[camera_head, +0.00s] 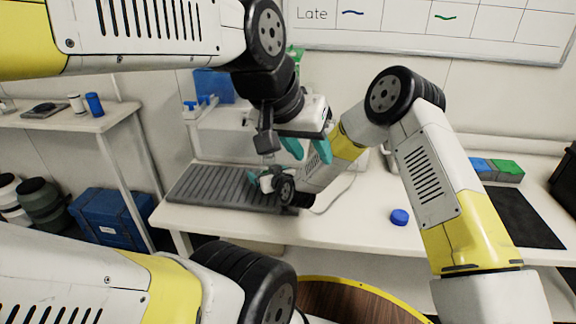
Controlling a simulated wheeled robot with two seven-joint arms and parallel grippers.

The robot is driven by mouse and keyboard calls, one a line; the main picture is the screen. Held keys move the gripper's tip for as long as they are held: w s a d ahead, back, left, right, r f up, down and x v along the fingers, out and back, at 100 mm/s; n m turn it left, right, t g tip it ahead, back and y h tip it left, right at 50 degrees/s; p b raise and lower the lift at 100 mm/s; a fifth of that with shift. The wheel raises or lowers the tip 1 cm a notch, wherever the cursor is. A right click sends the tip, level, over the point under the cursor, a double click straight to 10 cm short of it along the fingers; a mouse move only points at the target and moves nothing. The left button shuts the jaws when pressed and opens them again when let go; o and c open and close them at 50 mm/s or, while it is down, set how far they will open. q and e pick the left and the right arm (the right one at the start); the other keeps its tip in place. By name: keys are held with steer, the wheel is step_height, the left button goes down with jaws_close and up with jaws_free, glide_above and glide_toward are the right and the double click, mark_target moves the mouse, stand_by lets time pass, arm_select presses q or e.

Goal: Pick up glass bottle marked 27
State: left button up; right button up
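No glass bottle with a readable 27 shows in the head view; my arms cover part of the bench. My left gripper (306,152) hangs above the bench, its teal fingers spread apart with nothing visible between them. My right gripper (256,182) is low over the right part of the grey ribbed tray, partly hidden by its own wrist. Its teal fingertips are small and I cannot tell whether they are open or shut, or hold anything.
The grey ribbed tray (215,187) lies on the white bench (345,228). A blue cap-like object (400,217) sits on clear bench to the right. Blue and green boxes (497,169) and a black mat (515,217) are farther right. A side shelf (75,122) stands left.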

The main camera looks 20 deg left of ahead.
steer(key=shift+c, duration=0.5)
jaws_close()
steer(key=shift+r, duration=0.1)
